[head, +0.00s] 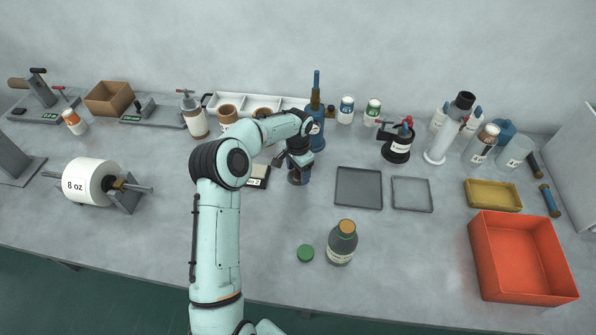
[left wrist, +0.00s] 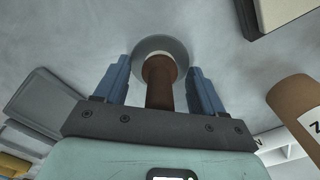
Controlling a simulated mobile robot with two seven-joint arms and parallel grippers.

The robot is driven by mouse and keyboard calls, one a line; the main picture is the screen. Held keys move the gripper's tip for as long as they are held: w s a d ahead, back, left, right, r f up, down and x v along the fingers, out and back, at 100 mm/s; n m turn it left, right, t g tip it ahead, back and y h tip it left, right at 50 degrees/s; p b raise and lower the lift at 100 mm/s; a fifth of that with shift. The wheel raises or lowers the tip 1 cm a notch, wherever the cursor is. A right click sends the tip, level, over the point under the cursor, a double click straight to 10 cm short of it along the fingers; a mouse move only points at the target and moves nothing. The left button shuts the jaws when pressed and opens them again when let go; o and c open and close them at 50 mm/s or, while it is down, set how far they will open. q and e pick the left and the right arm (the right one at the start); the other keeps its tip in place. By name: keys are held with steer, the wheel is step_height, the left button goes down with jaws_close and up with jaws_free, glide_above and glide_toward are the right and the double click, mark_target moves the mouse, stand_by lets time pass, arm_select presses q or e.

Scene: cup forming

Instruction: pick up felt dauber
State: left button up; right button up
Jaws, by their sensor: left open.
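A brown, round-handled piece (left wrist: 160,85), which looks like the felt dauber, stands between the fingers of my left gripper (left wrist: 160,72) in the left wrist view. A pale grey round dish or base (left wrist: 178,46) surrounds its far end. Both fingers are open, one on each side of the handle, with a gap showing. In the head view my left gripper (head: 299,172) points down at the bench, and it mostly hides the piece beneath it. My right gripper is out of view.
A small dark box with a label (head: 258,176) lies left of the gripper, and a blue bottle (head: 316,130) stands behind it. A grey tray (head: 359,188) lies to the right. A green bottle (head: 341,243) and green cap (head: 306,253) are in front.

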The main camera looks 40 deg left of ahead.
arm_select(q)
steer(key=c, duration=1.1)
steer(key=shift+c, duration=0.2)
steer(key=shift+r, duration=0.1)
